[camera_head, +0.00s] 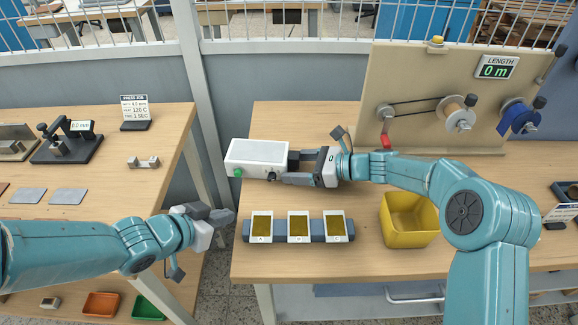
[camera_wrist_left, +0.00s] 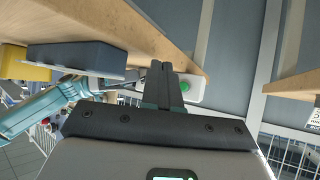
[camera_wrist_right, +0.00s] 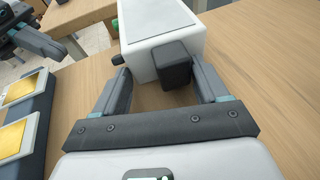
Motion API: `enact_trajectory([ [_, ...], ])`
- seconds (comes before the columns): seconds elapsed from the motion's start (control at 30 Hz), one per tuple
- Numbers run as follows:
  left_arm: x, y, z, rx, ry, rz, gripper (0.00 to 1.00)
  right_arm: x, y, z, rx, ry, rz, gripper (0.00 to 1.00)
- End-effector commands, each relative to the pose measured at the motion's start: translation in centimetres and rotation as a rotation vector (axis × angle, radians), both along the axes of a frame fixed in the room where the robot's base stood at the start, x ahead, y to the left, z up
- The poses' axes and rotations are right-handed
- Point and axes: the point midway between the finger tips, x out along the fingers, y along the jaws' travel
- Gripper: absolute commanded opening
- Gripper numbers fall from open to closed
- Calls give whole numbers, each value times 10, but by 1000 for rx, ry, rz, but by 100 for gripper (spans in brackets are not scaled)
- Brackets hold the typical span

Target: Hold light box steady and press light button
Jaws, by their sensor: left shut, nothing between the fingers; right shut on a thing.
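The light box (camera_head: 258,156) is a white box lying on the right-hand table, with a green button (camera_head: 238,172) at its front left and a dark knob near its front right. My right gripper (camera_head: 290,168) is shut on the dark block at the box's right end; the block also shows between the fingers in the right wrist view (camera_wrist_right: 174,66). My left gripper (camera_head: 232,215) is shut and empty, off the table's left edge, in front of the box and apart from it. In the left wrist view the green button (camera_wrist_left: 185,87) shows just beyond the fingertips (camera_wrist_left: 162,68).
A blue-grey rack (camera_head: 273,231) with several gold-foil cards stands in front of the box. A yellow bin (camera_head: 408,222) is to its right. A spool board (camera_head: 440,95) labelled LENGTH stands at the back. A gap separates this table from the left table (camera_head: 100,165).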

Motion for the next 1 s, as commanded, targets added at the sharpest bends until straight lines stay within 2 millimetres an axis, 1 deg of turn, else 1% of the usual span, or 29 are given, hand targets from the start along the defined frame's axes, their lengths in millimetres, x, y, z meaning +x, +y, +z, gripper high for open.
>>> enact_trajectory([
  [0.03, 2, -1, 4, 4, -12, -5, 0, 0, 0, 1, 2, -2, -1, 56],
  [0.17, 11, -2, 7, 7, -20, -10, 0, 0, 0, 1, 2, -2, -1, 56],
  [0.27, 24, -3, 6, 6, -18, -10, 0, 0, 0, 1, 2, -2, -1, 56],
  [0.5, 61, -7, 6, 6, -18, -10, 0, 0, 0, 1, 1, -1, -1, 56],
  [0.63, 76, -8, 6, 6, -17, -10, 0, 0, 0, 1, 1, -1, -1, 56],
  [0.8, 86, -9, 5, 6, -16, -8, 0, 0, 0, 1, 1, -1, -1, 56],
  [1.0, 89, -9, 6, 6, -17, -7, 0, 0, 0, 1, 0, -1, -1, 56],
])
